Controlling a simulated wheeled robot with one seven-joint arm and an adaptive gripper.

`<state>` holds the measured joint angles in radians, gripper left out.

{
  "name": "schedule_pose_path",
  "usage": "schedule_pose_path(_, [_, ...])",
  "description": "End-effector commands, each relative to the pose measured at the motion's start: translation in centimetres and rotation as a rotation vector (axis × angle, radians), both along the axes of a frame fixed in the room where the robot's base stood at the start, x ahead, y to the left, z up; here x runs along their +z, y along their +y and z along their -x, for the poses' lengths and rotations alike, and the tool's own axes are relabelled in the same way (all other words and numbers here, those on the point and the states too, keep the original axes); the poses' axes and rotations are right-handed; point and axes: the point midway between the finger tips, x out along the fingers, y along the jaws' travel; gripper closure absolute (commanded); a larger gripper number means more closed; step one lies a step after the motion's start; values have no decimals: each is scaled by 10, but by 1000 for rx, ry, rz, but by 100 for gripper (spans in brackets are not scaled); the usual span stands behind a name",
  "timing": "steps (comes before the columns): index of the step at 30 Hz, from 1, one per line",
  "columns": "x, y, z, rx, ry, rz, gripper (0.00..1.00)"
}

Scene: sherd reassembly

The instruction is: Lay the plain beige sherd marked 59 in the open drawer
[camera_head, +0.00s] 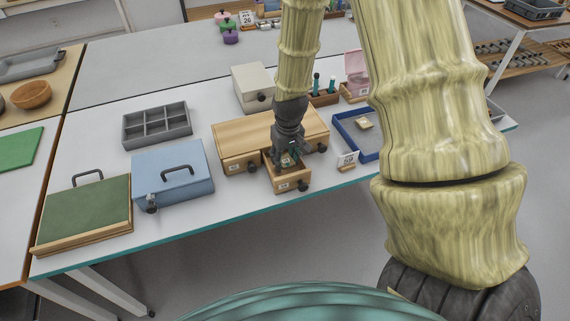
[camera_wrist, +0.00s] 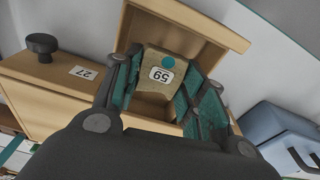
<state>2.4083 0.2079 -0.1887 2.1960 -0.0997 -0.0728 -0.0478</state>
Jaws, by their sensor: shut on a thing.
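The plain beige sherd marked 59 (camera_wrist: 160,72) is between my gripper's fingers in the wrist view, with a teal dot above its number label. My gripper (camera_wrist: 163,85) is shut on it. The open drawer (camera_wrist: 222,36) lies under and around the sherd in that view; I cannot tell whether the sherd touches its floor. In the head view my gripper (camera_head: 287,160) points down over the open drawer (camera_head: 290,184), which is pulled out from the front of the wooden chest (camera_head: 240,133). The sherd is mostly hidden there by the fingers.
A shut drawer labelled 27 (camera_wrist: 40,88) sits beside the open one. A blue case (camera_head: 172,174) stands left of the chest. A grey compartment tray (camera_head: 157,125) stands behind the case.

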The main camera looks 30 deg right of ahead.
Motion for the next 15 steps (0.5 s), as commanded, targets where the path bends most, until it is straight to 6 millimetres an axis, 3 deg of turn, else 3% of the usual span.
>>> schedule_pose_path(7, [-27, 0, 0, 0, 2, 0, 82])
schedule_pose_path(15, [-31, 0, 0, 0, -1, 0, 82])
